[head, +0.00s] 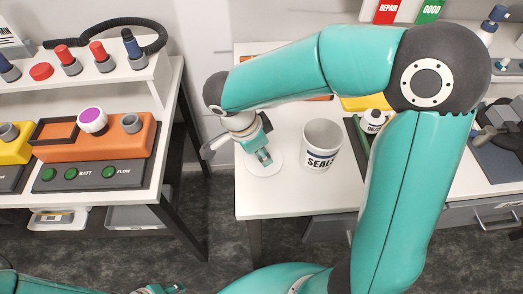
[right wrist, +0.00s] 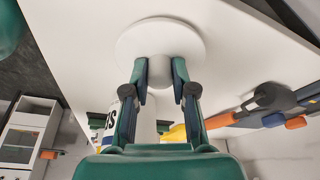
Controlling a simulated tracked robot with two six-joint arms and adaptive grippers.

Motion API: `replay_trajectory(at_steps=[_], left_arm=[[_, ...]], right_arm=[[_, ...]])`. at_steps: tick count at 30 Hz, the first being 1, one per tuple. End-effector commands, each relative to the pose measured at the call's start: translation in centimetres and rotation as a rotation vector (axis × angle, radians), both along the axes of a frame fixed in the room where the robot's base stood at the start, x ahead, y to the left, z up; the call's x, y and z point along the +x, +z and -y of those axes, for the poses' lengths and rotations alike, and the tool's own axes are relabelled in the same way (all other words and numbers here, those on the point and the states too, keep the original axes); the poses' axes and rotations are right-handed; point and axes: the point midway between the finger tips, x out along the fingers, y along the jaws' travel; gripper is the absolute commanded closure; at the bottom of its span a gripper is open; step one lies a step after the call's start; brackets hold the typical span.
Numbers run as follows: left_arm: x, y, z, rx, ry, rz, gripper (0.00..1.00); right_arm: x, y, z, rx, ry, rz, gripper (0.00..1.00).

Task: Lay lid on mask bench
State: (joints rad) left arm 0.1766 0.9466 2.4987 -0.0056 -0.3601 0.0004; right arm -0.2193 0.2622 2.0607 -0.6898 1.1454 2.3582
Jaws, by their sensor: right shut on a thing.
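The lid (head: 264,165) is a white disc with a knob, at the left front of the right-hand white bench (head: 265,201). In the right wrist view the lid (right wrist: 140,38) shows its round face and the knob (right wrist: 160,72). My right gripper (head: 262,156) points down over it, with its fingers shut on the knob. The lid lies flat on or just above the benchtop; I cannot tell which. No label shows which bench is the mask bench. Only a small part of what may be my left gripper shows at the head view's bottom edge; its fingers are hidden.
A white cup marked SEALS (head: 322,147) stands just right of the lid. A gap separates the benches.

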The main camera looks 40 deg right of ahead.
Motion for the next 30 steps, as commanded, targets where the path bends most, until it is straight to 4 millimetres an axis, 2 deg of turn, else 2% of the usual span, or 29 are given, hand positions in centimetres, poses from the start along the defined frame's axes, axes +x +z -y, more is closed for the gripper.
replay_trajectory(at_steps=[9,10,14,25,30], left_arm=[[0.0,-0.4,0.0,0.000,0.000,0.000,0.60],[0.0,-0.3,0.0,0.000,0.000,0.000,0.60],[0.0,-0.2,0.0,0.000,0.000,0.000,0.60],[0.0,0.1,0.0,0.000,0.000,0.000,0.60],[0.0,0.0,0.0,0.000,0.000,0.000,0.60]], right_arm=[[0.0,-0.3,0.0,0.001,0.000,0.001,0.98],[0.0,-0.2,0.0,0.001,0.000,0.001,0.71],[0.0,-0.1,0.0,0.001,0.001,0.001,0.49],[0.0,0.1,-0.1,0.000,0.001,0.001,0.49],[0.3,1.6,-0.6,0.001,0.002,0.005,0.49]])
